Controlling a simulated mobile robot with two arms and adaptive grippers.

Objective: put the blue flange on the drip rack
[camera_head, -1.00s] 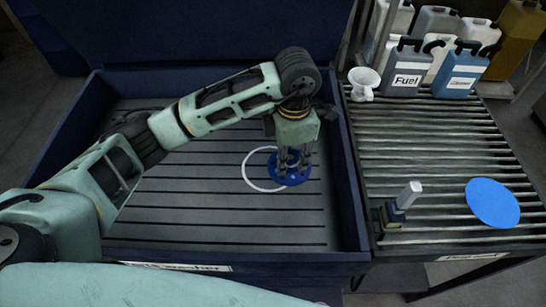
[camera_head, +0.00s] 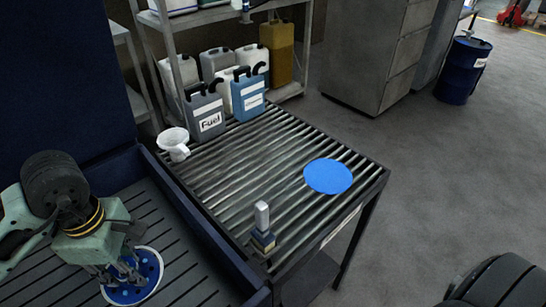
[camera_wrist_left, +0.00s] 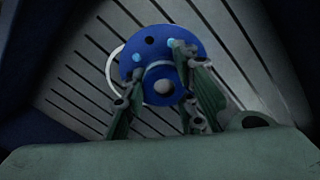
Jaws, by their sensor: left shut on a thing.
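The blue flange (camera_head: 149,269), round with holes, is at the lower left of the head view, over the slatted floor of the washer basin. My left gripper (camera_head: 126,272) points down and is shut on it. In the left wrist view the flange (camera_wrist_left: 152,46) sits between the fingers (camera_wrist_left: 160,92). Whether it touches the basin floor is hard to tell. A white ring (camera_wrist_left: 112,62) shows partly behind the flange. The drip rack (camera_head: 240,160), a table of metal slats, stands right of the basin. My right gripper is not in view.
A flat blue disc (camera_head: 328,176) lies on the rack's right part. A small upright block-shaped tool (camera_head: 262,228) stands at its front, a white funnel (camera_head: 173,142) at its left corner. Jugs (camera_head: 207,115) line its back. The basin wall (camera_head: 205,225) separates basin and rack.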

